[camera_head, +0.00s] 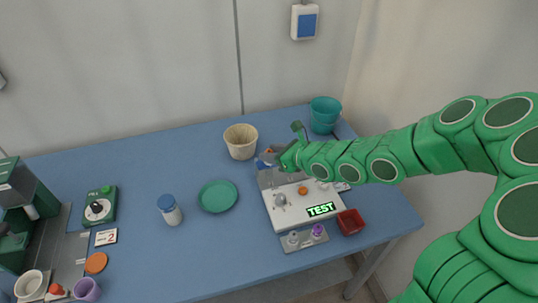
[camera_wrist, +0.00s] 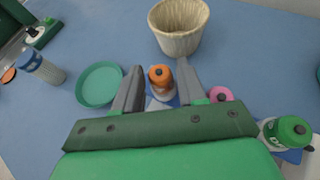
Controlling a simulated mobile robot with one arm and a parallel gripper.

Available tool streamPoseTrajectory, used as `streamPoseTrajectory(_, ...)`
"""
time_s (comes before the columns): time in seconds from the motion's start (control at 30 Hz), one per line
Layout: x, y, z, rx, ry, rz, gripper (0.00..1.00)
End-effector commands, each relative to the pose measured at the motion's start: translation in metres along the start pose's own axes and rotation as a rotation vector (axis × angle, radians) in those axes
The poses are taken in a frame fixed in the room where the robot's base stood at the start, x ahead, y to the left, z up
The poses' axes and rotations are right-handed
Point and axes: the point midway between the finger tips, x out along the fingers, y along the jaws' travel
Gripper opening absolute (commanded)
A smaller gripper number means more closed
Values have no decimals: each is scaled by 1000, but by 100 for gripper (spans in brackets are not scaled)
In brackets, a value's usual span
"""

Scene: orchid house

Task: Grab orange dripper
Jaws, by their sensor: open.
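The orange dripper (camera_wrist: 160,77), a small bottle with an orange top and a dark tip, stands upright between the two grey fingers of my gripper (camera_wrist: 158,72) in the wrist view. The fingers are open, one on each side, with a visible gap around its top. Its lower part is partly hidden by my gripper. In the head view my gripper (camera_head: 280,159) is low over the back of the grey and white test station (camera_head: 283,207) and mostly hides the dripper.
A pink-topped dripper (camera_wrist: 221,94) and a green-topped dripper (camera_wrist: 288,133) stand to the right. A cream pot (camera_wrist: 178,27) stands just behind. A green saucer (camera_head: 217,196) and white bottle (camera_head: 169,210) are left. Teal pots (camera_head: 325,113) stand at the back right.

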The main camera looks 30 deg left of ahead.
Motion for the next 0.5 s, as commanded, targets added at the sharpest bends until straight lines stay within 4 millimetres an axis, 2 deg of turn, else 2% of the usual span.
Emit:
streamPoseTrajectory(0.13,0,0,0,0,0,0,41)
streamPoseTrajectory(0.4,0,0,0,0,1,0,0)
streamPoseTrajectory(0.5,0,0,0,0,1,1,0)
